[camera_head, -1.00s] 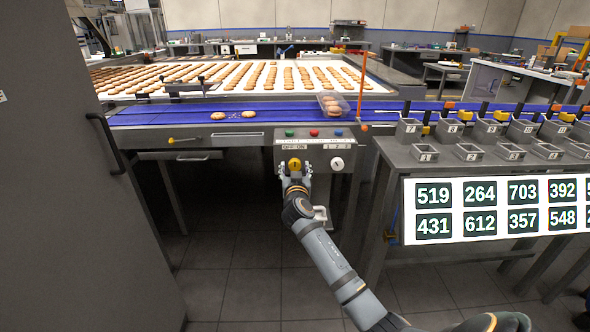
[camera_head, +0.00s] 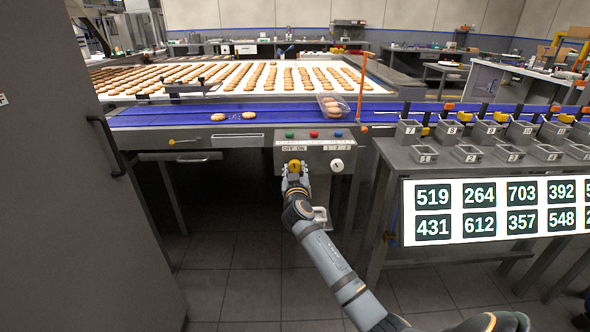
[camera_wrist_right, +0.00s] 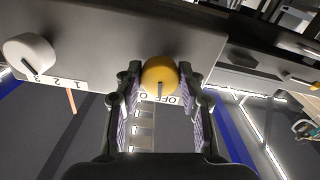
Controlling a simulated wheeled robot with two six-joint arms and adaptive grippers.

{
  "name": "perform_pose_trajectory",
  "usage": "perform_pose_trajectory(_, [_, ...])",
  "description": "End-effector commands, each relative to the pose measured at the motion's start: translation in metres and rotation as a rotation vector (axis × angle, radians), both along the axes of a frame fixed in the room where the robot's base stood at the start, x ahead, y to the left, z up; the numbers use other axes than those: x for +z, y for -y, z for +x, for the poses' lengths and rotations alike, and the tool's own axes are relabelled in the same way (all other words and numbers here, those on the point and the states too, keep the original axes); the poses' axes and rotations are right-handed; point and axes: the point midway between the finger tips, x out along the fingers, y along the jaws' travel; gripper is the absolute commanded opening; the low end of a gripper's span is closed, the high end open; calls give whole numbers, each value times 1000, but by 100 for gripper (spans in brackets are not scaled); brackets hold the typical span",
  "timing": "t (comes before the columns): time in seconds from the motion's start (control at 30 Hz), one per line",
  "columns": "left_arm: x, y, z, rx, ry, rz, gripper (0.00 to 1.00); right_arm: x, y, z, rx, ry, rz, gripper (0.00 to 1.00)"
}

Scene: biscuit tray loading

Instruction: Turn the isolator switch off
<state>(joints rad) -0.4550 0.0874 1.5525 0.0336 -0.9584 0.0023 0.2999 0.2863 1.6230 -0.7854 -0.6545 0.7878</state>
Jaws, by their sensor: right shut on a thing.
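The isolator switch is a yellow round knob (camera_head: 294,165) on the front of the grey control box (camera_head: 345,153), under an "OFF ON" label. My right gripper (camera_head: 295,177) is at the knob and shut on it. In the right wrist view the yellow knob (camera_wrist_right: 159,76) sits between the two fingers of my right gripper (camera_wrist_right: 160,95). A dark mark on the knob's face points toward the label, which is partly hidden by the knob and fingers, so I cannot tell the exact setting. My left gripper is not in view.
A white knob (camera_head: 336,165) marked 1 2 3 is right of the yellow one. Green (camera_head: 289,134), red (camera_head: 314,134) and blue (camera_head: 338,133) buttons sit above. A blue conveyor (camera_head: 180,115) runs behind. A grey cabinet (camera_head: 60,200) stands left, a bin table (camera_head: 400,155) right.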

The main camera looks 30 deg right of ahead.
Motion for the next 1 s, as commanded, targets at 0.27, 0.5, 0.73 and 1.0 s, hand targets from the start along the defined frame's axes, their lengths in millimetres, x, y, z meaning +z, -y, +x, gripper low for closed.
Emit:
perform_pose_trajectory(0.27, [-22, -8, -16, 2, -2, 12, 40, 2, 0, 0, 0, -135, -217, 7])
perform_pose_trajectory(0.5, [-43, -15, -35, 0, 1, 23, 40, 2, 1, 0, 1, -254, -412, 7])
perform_pose_trajectory(0.73, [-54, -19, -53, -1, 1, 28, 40, 2, 1, -1, 1, -369, -598, 7])
perform_pose_trajectory(1.0, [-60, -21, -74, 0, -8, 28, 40, 3, 1, -1, 2, -502, -815, 7])
